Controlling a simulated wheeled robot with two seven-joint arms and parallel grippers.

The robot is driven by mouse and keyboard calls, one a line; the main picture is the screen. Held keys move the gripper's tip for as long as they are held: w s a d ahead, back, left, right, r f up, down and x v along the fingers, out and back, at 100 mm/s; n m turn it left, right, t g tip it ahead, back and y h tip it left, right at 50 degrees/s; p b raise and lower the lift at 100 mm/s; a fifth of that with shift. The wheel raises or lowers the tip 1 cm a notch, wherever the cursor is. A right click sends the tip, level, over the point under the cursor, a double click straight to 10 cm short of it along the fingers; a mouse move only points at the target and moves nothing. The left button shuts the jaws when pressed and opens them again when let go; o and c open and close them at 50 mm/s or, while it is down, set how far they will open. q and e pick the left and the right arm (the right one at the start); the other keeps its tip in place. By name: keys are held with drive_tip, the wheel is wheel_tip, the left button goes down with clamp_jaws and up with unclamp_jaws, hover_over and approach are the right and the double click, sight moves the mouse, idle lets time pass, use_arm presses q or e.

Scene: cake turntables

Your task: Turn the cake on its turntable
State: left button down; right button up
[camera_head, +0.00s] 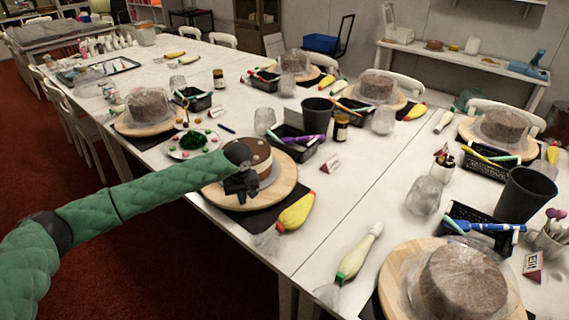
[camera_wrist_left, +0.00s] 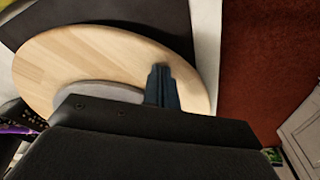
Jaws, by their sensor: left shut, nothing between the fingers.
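The brown and cream cake (camera_head: 264,160) stands on a round wooden turntable (camera_head: 285,182) near the table's front edge. The turntable rests on a black mat (camera_head: 268,217). My left gripper (camera_head: 240,186) is shut and empty, in front of the cake's left side and over the turntable. In the left wrist view the closed fingers (camera_wrist_left: 160,82) overlap the wooden turntable top (camera_wrist_left: 90,50) close to its rim; whether they touch it I cannot tell. A grey disc (camera_wrist_left: 92,90) shows on the turntable there, partly hidden by the gripper body. My right gripper is not in view.
A plate of sweets (camera_head: 192,144) stands behind my left arm. A black basket (camera_head: 296,143) and a black cup (camera_head: 317,115) stand behind the cake. Other wrapped cakes (camera_head: 464,283) stand around the table.

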sight(260, 201)
use_arm(q)
drive_tip(key=shift+d, duration=0.2)
drive_tip(key=shift+d, duration=0.1)
drive_tip(key=d+b, duration=0.1)
drive_tip(key=d, duration=0.1)
drive_tip(key=w+d+b, duration=0.1)
drive_tip(key=d+b, duration=0.1)
drive_tip(key=d, duration=0.1)
drive_tip(key=shift+w+f, duration=0.1)
drive_tip(key=shift+w, duration=0.1)
drive_tip(key=shift+d, duration=0.4)
drive_tip(key=shift+b, duration=0.3)
